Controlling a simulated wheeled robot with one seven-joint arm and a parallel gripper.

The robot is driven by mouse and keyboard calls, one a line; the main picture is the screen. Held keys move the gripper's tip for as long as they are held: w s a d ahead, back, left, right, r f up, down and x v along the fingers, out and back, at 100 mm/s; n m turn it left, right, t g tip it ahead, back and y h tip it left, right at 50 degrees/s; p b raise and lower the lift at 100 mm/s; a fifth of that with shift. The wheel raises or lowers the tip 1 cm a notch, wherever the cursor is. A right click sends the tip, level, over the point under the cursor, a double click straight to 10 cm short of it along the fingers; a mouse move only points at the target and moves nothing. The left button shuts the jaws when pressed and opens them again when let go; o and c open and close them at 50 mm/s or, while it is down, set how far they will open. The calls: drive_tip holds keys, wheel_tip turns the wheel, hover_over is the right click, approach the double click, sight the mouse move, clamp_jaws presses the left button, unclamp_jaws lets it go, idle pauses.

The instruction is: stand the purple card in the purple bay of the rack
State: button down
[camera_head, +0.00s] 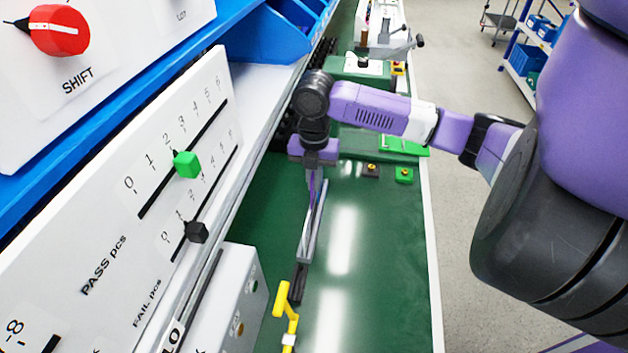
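My gripper (315,163) hangs pointing down over the green bench top, at its left side near the wall panel. A thin purple strip (311,188) shows directly below the fingers; it looks like the purple card seen nearly edge-on. A narrow grey slotted piece (307,240), which looks like the rack, lies lengthwise just below and in front of the gripper. The bay colours are too small to make out. The fingertips are small and partly hidden, so I cannot tell whether they close on the card or whether it touches the rack.
A yellow lever (284,305) and a grey box (238,290) stand nearer on the left. The white panel (120,215) with green and black sliders rises on the left. Small green and dark blocks (404,175) sit to the right. The bench's right front is clear.

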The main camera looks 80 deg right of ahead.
sight(314, 195)
drive_tip(key=shift+f+b, duration=1.75)
drive_tip(key=shift+f, duration=0.85)
drive_tip(key=shift+f+b, duration=1.3)
drive_tip(key=shift+f, duration=0.6)
drive_tip(key=c, duration=1.6)
unclamp_jaws()
drive_tip(key=shift+o, duration=0.2)
drive_tip(key=shift+r, duration=0.1)
drive_tip(key=shift+r, duration=3.9)
wheel_tip(314, 195, up, 9)
drive_tip(key=p, duration=0.6)
drive_tip(key=shift+p, duration=0.3)
